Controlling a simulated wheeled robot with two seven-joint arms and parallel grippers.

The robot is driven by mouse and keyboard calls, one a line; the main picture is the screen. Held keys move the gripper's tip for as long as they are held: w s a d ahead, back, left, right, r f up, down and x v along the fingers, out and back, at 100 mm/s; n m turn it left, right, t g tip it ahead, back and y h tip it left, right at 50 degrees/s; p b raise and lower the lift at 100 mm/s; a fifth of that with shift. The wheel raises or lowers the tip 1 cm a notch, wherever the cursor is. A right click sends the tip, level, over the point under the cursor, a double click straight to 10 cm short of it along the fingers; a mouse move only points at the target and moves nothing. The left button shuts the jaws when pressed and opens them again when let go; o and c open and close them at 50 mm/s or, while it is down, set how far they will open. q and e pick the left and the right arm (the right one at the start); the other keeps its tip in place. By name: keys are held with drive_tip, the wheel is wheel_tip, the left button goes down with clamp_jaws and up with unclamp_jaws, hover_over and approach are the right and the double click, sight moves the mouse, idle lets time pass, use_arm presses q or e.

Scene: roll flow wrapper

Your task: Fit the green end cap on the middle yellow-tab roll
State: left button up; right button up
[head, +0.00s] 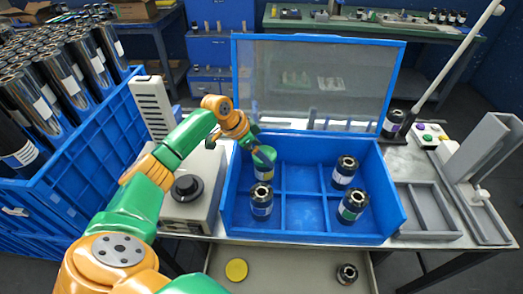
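A blue divided crate (300,236) holds several dark rolls. The back-left roll (264,173) has a green cap-like top (267,153). My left gripper (262,156) reaches down to this green top, its fingers touching or just in front of it. I cannot tell whether the fingers are closed on it. The other rolls are front left (261,203), back right (344,173) and front right (352,206), the last with a green band. They show dark, ring-like tops. No yellow tab can be made out on any roll. My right gripper is out of view.
A yellow disc (237,270) and a dark ring-like part (347,273) lie on the lower shelf. A raised clear lid (315,80) stands behind the crate. A grey machine (192,205) stands left, a grey tray (427,210) right. A blue bin of rolls (90,150) is far left.

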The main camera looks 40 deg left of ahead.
use_arm(q)
drive_tip(key=shift+f+b, duration=0.3)
drive_tip(key=shift+f, duration=0.3)
drive_tip(key=o, duration=1)
drive_tip(key=p+v, duration=1.1)
drive_tip(key=shift+p, duration=0.3)
drive_tip(key=shift+w, duration=0.1)
